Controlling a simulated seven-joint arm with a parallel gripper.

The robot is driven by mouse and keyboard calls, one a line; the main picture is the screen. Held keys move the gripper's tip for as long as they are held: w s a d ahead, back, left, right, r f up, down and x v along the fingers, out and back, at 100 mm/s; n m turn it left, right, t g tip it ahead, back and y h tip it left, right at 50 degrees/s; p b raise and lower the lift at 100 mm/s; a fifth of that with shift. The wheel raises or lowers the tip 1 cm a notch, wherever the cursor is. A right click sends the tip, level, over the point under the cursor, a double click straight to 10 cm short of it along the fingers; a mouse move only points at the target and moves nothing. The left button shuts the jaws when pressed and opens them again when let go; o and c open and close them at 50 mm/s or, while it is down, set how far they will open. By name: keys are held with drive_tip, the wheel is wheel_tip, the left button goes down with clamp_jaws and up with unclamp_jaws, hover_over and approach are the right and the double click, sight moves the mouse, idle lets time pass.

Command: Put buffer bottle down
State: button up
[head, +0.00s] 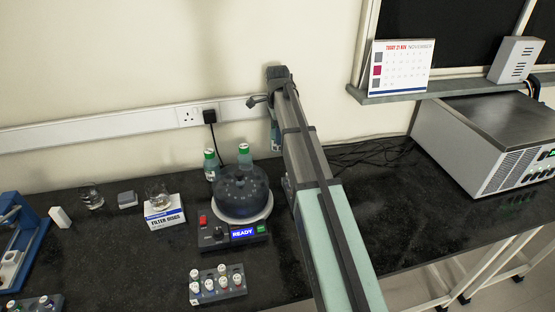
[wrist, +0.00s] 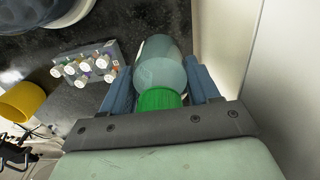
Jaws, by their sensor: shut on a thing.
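In the wrist view a clear bottle with pale teal contents and a green cap (wrist: 160,73) sits between the two blue fingers of my gripper (wrist: 157,80), which is shut on it. Its cap is towards my palm.
A rack of several vials (head: 218,286) stands in front of the device, and a filter discs box (head: 165,214) to its left. A yellow round object (wrist: 22,102) shows in the wrist view. A grey instrument (head: 490,130) stands right. The bench between it and my arm looks mostly clear.

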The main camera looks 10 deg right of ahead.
drive_tip(key=shift+f, duration=4.4)
drive_tip(key=o, duration=1.2)
drive_tip(key=shift+f, duration=0.15)
wheel_tip(320, 180, up, 12)
drive_tip(key=shift+r, duration=0.2)
